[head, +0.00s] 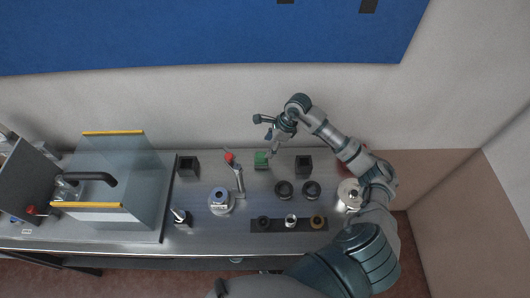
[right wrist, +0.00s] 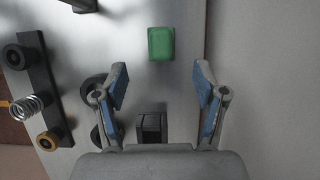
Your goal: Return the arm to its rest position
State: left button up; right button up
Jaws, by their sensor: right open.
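My right gripper (head: 268,127) is open and empty in the head view, held above the back part of the metal bench. In the right wrist view its two blue-padded fingers (right wrist: 160,90) stand wide apart with nothing between them. My right arm comes in from the lower right and reaches toward the back wall. A green block (head: 261,159) is on the bench below the gripper; it also shows in the right wrist view (right wrist: 161,44) beyond the fingertips. A black square block (head: 304,164) is to its right. My left gripper is not in view.
A strip with several small parts (head: 288,225) lies near the bench's front edge, with two dark round pieces (head: 284,189) behind it. A lever device with a red knob (head: 230,158) stands left of the green block. A clear-walled box (head: 112,170) takes up the left side.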

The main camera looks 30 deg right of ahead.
jog(key=shift+r, duration=0.45)
jog(key=shift+d, duration=0.15)
